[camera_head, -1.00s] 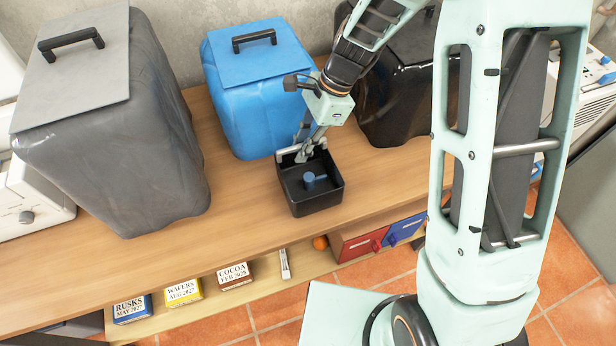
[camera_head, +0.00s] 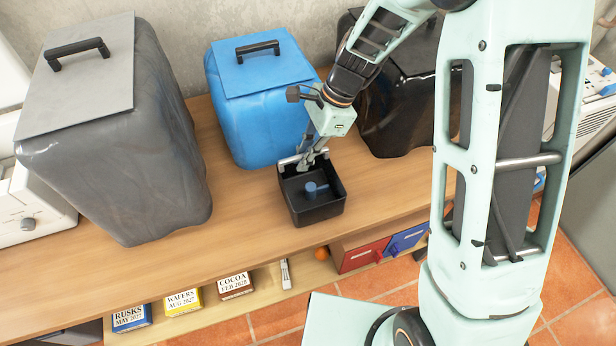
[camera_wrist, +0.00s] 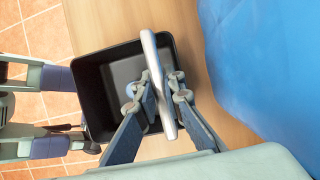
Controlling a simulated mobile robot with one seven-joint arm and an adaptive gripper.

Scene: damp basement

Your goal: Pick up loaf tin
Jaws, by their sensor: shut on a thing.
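The loaf tin (camera_head: 318,212) is a black, open, square-sided tin on the wooden bench, near its front edge. A small blue round thing (camera_head: 312,188) is inside it. In the wrist view the tin (camera_wrist: 92,100) shows its dark inside, with the blue thing (camera_wrist: 131,90) partly behind a finger. My gripper (camera_head: 304,160) is at the tin's back wall. Its fingers (camera_wrist: 163,90) are shut on a pale grey bar at that side of the tin. I cannot tell whether the tin's base is clear of the bench.
A blue lidded container (camera_head: 255,110) stands close behind the tin. A large grey lidded container (camera_head: 110,150) is to the left, and a dark glossy one (camera_head: 395,120) is behind my arm. Labelled boxes (camera_head: 183,301) and red and blue drawers (camera_head: 362,255) are below. Bench is clear left of the tin.

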